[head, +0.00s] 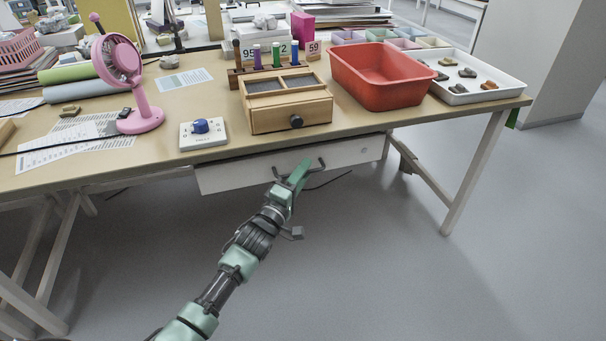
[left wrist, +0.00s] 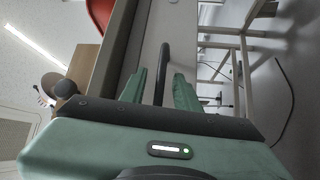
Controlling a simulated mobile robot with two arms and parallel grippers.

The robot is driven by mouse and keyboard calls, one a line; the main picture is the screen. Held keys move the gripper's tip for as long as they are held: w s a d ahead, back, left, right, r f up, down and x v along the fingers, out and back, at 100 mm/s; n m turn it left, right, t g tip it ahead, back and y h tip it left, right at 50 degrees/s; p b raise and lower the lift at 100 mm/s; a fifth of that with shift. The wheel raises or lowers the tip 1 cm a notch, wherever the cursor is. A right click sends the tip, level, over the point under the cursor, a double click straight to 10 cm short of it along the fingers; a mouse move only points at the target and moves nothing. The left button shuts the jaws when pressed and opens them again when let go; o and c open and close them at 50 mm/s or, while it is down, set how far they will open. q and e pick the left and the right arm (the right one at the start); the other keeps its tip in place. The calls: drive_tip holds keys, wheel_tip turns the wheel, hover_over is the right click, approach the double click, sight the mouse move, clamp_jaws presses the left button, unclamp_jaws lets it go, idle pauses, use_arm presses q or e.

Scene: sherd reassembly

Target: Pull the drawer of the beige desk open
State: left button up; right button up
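The beige desk (head: 345,122) has a pale drawer (head: 232,174) under its front edge. The drawer front looks shut or nearly so. A dark bar handle (head: 321,163) sits on the drawer front and is partly hidden by my left gripper (head: 297,173). In the left wrist view the handle (left wrist: 164,68) stands between the two green fingers of my left gripper (left wrist: 160,88). The fingers are apart, with a gap seen on each side of the bar. My right gripper is in neither view.
On the desktop are a wooden box (head: 288,119) with a dark knob, a red tub (head: 381,88), a white tray (head: 507,91) of sherds, a blue-knobbed device (head: 202,129) and a pink fan (head: 143,119). The floor (head: 370,270) in front of the drawer looks clear.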

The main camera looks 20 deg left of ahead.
use_arm(q)
clamp_jaws()
idle(1.4)
